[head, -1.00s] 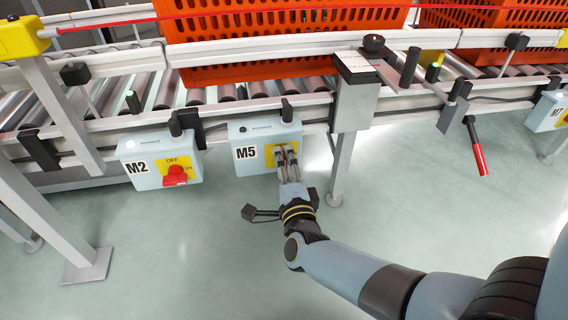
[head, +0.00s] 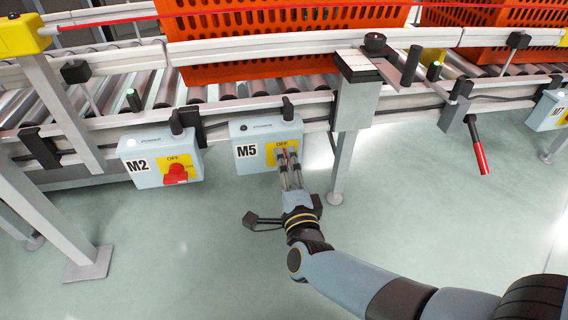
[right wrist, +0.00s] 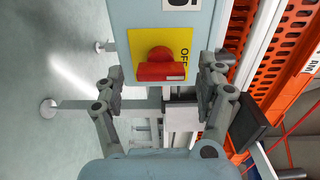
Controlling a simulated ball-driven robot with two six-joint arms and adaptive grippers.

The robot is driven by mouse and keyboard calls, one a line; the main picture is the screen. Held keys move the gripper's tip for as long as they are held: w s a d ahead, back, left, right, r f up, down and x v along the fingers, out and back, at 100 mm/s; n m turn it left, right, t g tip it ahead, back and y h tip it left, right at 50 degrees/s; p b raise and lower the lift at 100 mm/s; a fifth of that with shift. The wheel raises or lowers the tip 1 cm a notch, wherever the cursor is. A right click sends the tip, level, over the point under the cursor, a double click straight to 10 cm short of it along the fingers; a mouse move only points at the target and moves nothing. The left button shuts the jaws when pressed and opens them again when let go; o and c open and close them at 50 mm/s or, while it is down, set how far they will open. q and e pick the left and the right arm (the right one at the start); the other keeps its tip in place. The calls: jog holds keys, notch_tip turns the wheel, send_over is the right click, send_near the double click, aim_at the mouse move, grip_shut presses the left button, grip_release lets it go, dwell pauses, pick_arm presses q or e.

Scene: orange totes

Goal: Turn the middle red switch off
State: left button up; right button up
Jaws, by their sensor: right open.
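The M5 switch box (head: 246,137) hangs under the conveyor, between the M2 box (head: 133,166) on the left and another box (head: 551,110) at the far right edge. Its red switch (right wrist: 160,65) sits on a yellow plate (right wrist: 179,40) marked OFF; in the head view my fingers mostly hide it. My right gripper (head: 289,162) is in front of this plate. In the right wrist view the open fingers (right wrist: 164,80) stand on either side of the red switch, with gaps, holding nothing. My left gripper is not in view.
M2 has its own red switch (head: 175,174) and a white lit lamp (head: 130,142); the M5 lamp (head: 243,128) looks dark. Orange totes (head: 270,40) stand on the rollers above. A grey leg (head: 340,165) stands right of M5. The floor below is clear.

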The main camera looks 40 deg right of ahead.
jog(key=v, duration=1)
